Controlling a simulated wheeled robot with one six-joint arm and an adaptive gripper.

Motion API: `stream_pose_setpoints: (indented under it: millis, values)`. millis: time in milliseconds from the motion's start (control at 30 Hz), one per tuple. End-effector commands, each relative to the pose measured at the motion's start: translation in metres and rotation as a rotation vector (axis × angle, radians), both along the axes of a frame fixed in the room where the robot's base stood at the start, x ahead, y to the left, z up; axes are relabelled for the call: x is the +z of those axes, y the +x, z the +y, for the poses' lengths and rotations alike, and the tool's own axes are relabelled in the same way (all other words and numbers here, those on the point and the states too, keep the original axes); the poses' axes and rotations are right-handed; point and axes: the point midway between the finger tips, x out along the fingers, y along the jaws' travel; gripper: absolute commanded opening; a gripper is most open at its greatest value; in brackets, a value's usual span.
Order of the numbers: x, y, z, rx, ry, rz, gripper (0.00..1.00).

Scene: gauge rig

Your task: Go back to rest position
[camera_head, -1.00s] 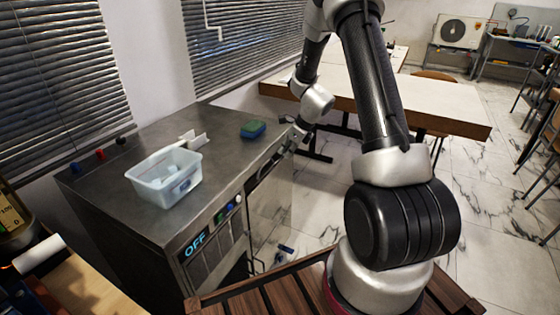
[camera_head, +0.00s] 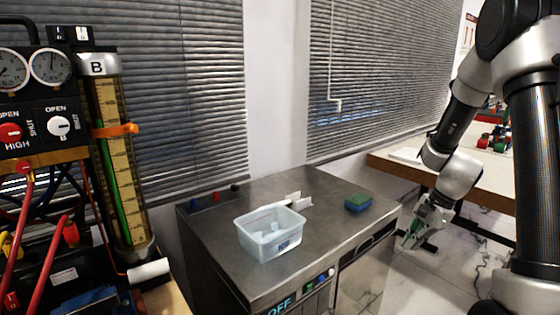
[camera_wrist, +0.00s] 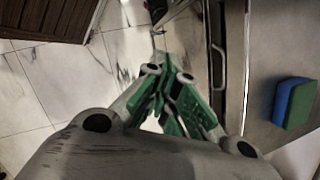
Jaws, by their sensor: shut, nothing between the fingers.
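My gripper (camera_head: 410,240) hangs beside the right edge of the metal bench, over the floor. In the wrist view its green fingers (camera_wrist: 167,85) are together with nothing between them. It stands clear of the things on the bench top.
The metal bench (camera_head: 215,235) carries a clear bin (camera_head: 270,245) with small pieces inside, a white bracket (camera_head: 298,200) and a green-and-blue sponge (camera_head: 358,202), also in the wrist view (camera_wrist: 294,103). The gauge rig (camera_head: 45,100) stands at left. A wooden table (camera_head: 490,190) is behind my arm.

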Motion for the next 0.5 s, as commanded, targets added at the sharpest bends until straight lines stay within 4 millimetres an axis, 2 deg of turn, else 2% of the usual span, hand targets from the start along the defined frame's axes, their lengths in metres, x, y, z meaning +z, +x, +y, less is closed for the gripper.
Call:
stream_pose_setpoints:
  millis: [33, 167, 300, 500]
  values:
    - [0.017, -0.014, 0.002, 0.115, -0.019, -0.023, 0.00]
    - [0.058, -0.054, 0.005, 0.425, -0.073, -0.077, 0.00]
    - [0.107, -0.104, 0.006, 0.762, -0.153, -0.140, 0.00]
    - [0.163, -0.170, 0.003, 1.121, -0.306, -0.223, 0.00]
